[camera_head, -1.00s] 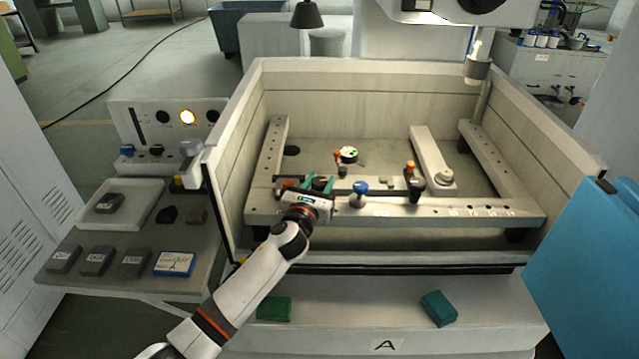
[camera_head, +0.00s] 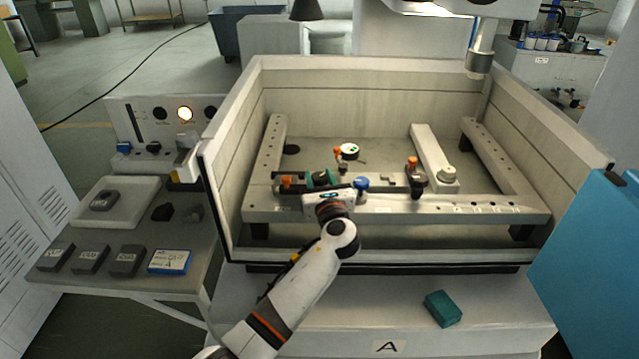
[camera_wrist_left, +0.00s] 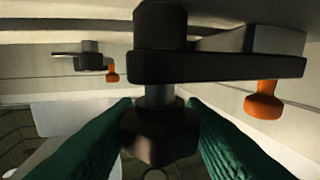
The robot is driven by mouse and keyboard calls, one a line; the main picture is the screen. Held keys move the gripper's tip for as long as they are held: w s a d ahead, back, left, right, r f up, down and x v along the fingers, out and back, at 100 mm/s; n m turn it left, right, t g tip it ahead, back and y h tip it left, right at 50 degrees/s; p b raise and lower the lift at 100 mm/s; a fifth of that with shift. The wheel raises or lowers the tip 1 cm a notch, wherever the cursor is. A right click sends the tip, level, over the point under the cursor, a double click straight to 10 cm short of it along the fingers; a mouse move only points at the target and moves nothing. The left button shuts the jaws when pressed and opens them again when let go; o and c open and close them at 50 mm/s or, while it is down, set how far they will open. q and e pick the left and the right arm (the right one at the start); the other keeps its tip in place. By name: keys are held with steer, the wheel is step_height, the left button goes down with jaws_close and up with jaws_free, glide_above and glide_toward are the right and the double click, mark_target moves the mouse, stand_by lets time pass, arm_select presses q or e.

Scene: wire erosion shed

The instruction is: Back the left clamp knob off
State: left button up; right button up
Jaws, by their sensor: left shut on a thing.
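The left clamp knob (camera_wrist_left: 160,132) is dark and faceted, on a short metal stem under a dark clamp bar (camera_wrist_left: 215,67) in the left wrist view. My left gripper (camera_wrist_left: 160,118) has its green fingers on both sides of this knob and is shut on it. In the head view the left gripper (camera_head: 320,179) is at the front left of the fixture frame, and its body hides most of the knob. An orange knob (camera_wrist_left: 263,100) hangs from the bar's right end; an orange knob (camera_head: 286,182) also shows left of the gripper in the head view. My right gripper is not in view.
A blue knob (camera_head: 361,184) stands close right of the gripper. A second dark clamp (camera_head: 416,182) with an orange knob is further right. The tank walls (camera_head: 222,160) enclose the frame. A teal block (camera_head: 442,308) lies on the front ledge.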

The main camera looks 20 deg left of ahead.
arm_select(q)
steer(key=shift+f+n+g+y+b, duration=0.1)
steer(key=shift+n+g+y+b, duration=0.55)
steer(key=shift+n+g+y, duration=1.05)
steer(key=shift+y, duration=0.3)
steer(key=o, duration=1)
steer(key=shift+c, duration=0.2)
